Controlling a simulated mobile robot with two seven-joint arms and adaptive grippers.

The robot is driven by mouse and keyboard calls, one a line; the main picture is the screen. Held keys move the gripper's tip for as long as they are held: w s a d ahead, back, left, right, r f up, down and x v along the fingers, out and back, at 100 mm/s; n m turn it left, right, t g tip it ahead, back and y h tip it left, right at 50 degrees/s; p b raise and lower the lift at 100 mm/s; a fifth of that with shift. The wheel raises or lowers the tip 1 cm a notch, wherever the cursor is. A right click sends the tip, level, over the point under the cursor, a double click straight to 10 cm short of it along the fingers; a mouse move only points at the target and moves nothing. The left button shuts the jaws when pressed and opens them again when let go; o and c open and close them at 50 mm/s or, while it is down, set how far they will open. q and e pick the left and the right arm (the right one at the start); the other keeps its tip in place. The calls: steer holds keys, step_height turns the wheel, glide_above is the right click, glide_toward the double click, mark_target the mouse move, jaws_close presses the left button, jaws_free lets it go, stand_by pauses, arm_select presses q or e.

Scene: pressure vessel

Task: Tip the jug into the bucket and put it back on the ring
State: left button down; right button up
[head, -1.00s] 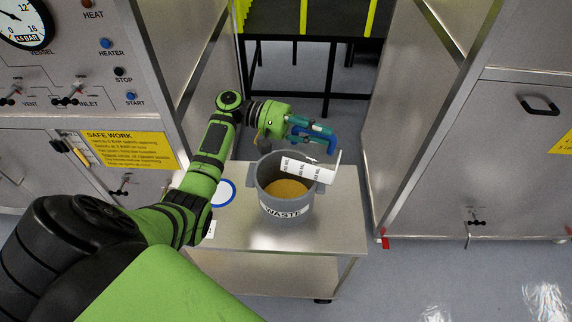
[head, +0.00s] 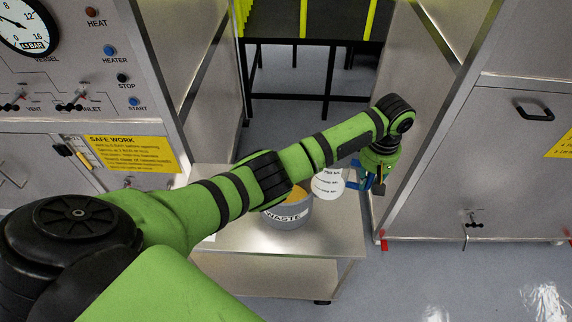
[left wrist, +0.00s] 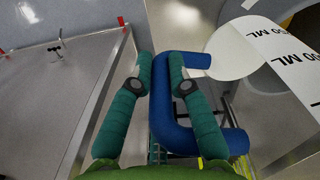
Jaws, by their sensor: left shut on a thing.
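The white jug (head: 328,184) with printed volume marks hangs at the right side of the grey WASTE bucket (head: 288,216); it looks close to upright. My left gripper (head: 370,181) is shut on its blue handle. In the left wrist view the teal fingers (left wrist: 161,75) close around the blue handle (left wrist: 180,120), with the jug's label (left wrist: 285,52) at upper right. The bucket holds yellow-brown material and stands on the steel table, partly behind my forearm. The ring is hidden behind my left arm. My right gripper is out of view.
The steel table (head: 325,235) has bare room at its front and right. A control panel cabinet with a gauge (head: 27,25) stands at left. A steel cabinet (head: 470,170) stands at right, close to my left wrist.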

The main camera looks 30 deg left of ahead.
arm_select(q)
steer(key=shift+w+f, duration=0.1)
steer(key=shift+f, duration=0.2)
steer(key=shift+r, duration=0.15)
steer(key=shift+r+p, duration=0.3)
steer(key=shift+r, duration=1.15)
